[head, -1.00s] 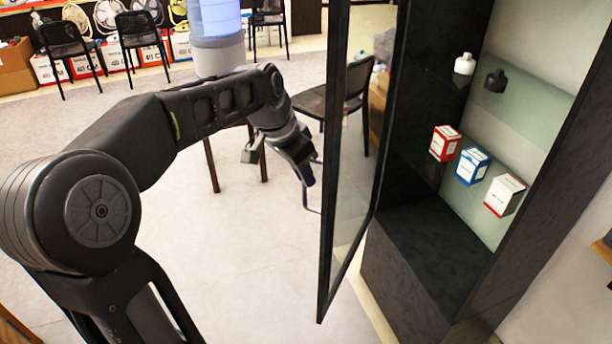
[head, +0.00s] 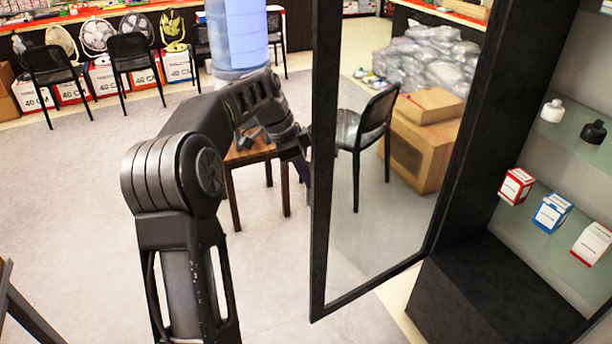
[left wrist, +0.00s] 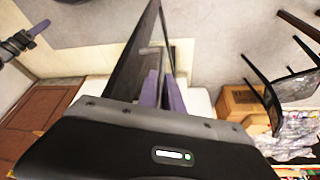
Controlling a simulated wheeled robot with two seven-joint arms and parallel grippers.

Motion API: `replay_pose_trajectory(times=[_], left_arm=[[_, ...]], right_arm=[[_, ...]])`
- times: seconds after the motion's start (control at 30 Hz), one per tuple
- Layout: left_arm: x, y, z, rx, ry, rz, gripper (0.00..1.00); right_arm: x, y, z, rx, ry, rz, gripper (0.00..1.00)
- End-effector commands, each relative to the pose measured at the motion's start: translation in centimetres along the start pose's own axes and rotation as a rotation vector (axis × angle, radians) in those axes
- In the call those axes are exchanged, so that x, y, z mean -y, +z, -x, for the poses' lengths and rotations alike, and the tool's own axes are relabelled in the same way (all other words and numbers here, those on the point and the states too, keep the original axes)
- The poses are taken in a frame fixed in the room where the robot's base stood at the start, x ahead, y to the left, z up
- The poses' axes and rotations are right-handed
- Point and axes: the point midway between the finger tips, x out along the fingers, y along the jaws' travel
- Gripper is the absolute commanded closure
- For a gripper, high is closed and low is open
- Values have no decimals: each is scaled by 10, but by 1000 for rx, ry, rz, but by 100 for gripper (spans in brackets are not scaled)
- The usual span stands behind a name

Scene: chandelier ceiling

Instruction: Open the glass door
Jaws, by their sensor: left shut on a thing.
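The glass door (head: 385,235) has a black frame and stands swung out from the dark display cabinet (head: 465,285), whose inside shows at right. My left gripper (head: 302,165) is at the door's free edge, on its far side, partly hidden by the frame. In the left wrist view the door (left wrist: 138,58) is seen nearly edge-on, and the purple fingers of my left gripper (left wrist: 162,92) are shut at a thin grey handle (left wrist: 153,49) on it. My right gripper (left wrist: 38,30) shows small at the upper left there; its opening is unclear.
Small boxes (head: 551,213) and bottles (head: 552,110) stand on the cabinet's glass shelves. A wooden stool (head: 250,155) and a black chair (head: 372,130) stand beyond the door. Cartons (head: 420,150) are seen through the glass.

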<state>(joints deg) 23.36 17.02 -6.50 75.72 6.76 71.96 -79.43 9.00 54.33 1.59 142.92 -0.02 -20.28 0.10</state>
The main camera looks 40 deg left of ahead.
Motion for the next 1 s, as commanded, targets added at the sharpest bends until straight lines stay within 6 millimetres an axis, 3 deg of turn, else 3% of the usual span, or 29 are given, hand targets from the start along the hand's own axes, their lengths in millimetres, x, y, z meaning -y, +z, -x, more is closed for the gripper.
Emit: replay_pose_trajectory(times=[0.4,0.43,0.7,1.0], left_arm=[[-1,-1,-2,0,9,-9,100],[-1,-2,-2,0,9,-9,89],[0,-1,-2,0,7,-9,68],[0,-1,1,0,5,-9,68]], right_arm=[[0,0,0,1,1,-1,64],[0,0,0,1,1,-1,64],[0,0,0,1,0,-1,64],[0,0,0,1,0,0,64]])
